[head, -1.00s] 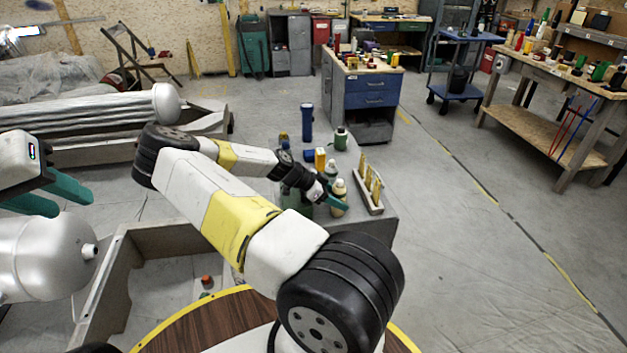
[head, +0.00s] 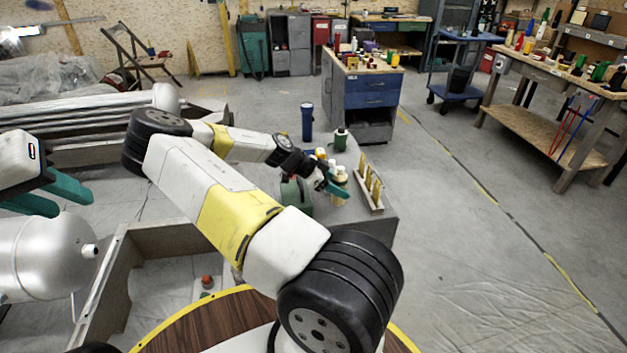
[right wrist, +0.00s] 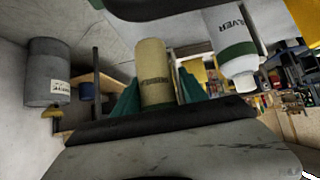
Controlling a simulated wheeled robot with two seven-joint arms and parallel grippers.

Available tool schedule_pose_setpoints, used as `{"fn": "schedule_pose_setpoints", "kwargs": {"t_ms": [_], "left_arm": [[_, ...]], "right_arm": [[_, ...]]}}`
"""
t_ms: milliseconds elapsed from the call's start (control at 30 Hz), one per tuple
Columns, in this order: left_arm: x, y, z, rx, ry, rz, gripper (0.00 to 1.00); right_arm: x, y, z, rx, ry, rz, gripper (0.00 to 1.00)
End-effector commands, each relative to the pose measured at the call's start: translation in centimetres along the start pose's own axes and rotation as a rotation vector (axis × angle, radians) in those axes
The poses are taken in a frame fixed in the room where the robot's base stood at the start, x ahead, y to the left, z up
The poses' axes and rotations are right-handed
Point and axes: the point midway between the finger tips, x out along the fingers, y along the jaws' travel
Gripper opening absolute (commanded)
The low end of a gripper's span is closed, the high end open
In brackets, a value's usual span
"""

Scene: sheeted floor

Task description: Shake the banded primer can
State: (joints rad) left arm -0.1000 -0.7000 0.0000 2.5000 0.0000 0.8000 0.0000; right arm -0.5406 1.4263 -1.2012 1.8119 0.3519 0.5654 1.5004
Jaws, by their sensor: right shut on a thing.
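My right gripper (head: 336,186) is over the grey bench, among small bottles. In the right wrist view its teal fingers (right wrist: 157,98) are on both sides of a beige can (right wrist: 155,62) with a dark lettered band, and they are shut on it. The lettering is too small to read. In the head view the can is partly hidden by the fingers and blends with pale bottles. My left gripper (head: 72,198) is open and empty at the left edge, far from the bench.
The grey bench (head: 375,225) bears a blue torch-like cylinder (head: 307,122), a green bottle (head: 340,139) and a wooden rack (head: 369,197). In the wrist view a white-and-green bottle (right wrist: 231,48) and a grey cylinder (right wrist: 46,72) flank the can. Floor to the right is clear.

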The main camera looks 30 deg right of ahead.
Motion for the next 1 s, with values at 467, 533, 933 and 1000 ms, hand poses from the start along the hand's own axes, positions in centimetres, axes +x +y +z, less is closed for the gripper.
{"fn": "schedule_pose_setpoints", "kwargs": {"t_ms": [467, 533, 933, 1000], "left_arm": [[0.0, 0.0, 0.0, 0.000, 0.000, 0.000, 0.36], [0.0, 0.0, 0.0, 0.000, 0.000, 0.000, 0.36], [0.0, 0.0, 0.0, 0.000, 0.000, 0.000, 0.36], [0.0, 0.0, 0.0, 0.000, 0.000, 0.000, 0.36]], "right_arm": [[-3.0, -0.1, -3.5, 0.003, 0.000, -0.002, 0.36], [-3.6, 0.0, -4.2, 0.003, -0.001, -0.001, 0.36], [-5.2, 0.0, -6.2, 0.000, 0.001, 0.000, 0.36], [-5.2, 0.0, -6.2, 0.000, 0.001, 0.000, 0.36]]}}
